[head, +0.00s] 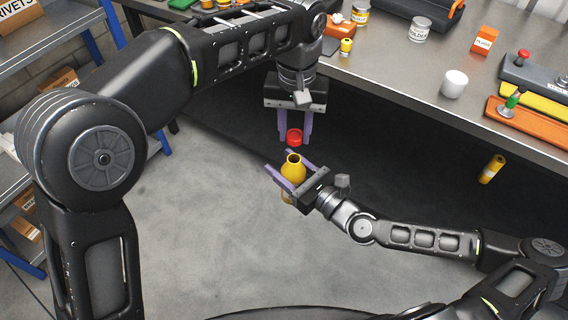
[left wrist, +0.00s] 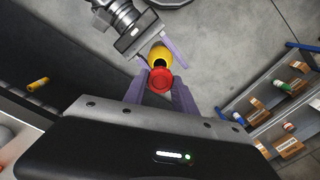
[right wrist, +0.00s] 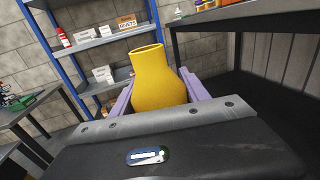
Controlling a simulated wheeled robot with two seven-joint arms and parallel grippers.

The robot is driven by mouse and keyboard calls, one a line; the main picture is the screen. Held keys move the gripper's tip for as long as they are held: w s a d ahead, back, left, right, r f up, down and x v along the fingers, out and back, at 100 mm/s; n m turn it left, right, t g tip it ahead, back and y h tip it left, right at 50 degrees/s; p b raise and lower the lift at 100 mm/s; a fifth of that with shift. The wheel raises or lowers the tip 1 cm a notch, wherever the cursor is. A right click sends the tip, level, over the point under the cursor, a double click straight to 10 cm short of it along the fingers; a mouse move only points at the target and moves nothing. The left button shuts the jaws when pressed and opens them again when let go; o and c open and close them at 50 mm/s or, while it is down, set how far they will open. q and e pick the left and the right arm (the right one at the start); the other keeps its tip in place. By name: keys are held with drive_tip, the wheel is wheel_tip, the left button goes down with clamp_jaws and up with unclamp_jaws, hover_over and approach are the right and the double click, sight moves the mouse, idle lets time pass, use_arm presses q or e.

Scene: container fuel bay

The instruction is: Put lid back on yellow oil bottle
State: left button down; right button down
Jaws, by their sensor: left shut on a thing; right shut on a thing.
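The yellow oil bottle (head: 293,168) is upright with its mouth open, held in the air in front of the workbench. My right gripper (head: 289,172) is shut on its body, and the bottle also fills the middle of the right wrist view (right wrist: 158,82). The red lid (head: 294,137) is between the fingers of my left gripper (head: 294,128), which points down and is shut on it. The lid is above the bottle mouth and apart from it. In the left wrist view the lid (left wrist: 160,81) partly covers the yellow bottle (left wrist: 159,56) beyond it.
The metal workbench (head: 400,78) at the back holds a white cup (head: 454,84), a solder tin (head: 419,29), an orange box (head: 484,40) and a small yellow bottle (head: 346,47). A yellow cylinder (head: 492,169) shows below the bench. Blue-framed shelves (head: 50,50) stand at left. Open floor lies below my grippers.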

sight(293, 178)
use_arm(q)
drive_tip(key=shift+f, duration=1.45)
drive_tip(key=shift+s, duration=0.1)
drive_tip(key=shift+f, duration=0.85)
drive_tip(key=shift+f, duration=0.55)
idle(0.4)
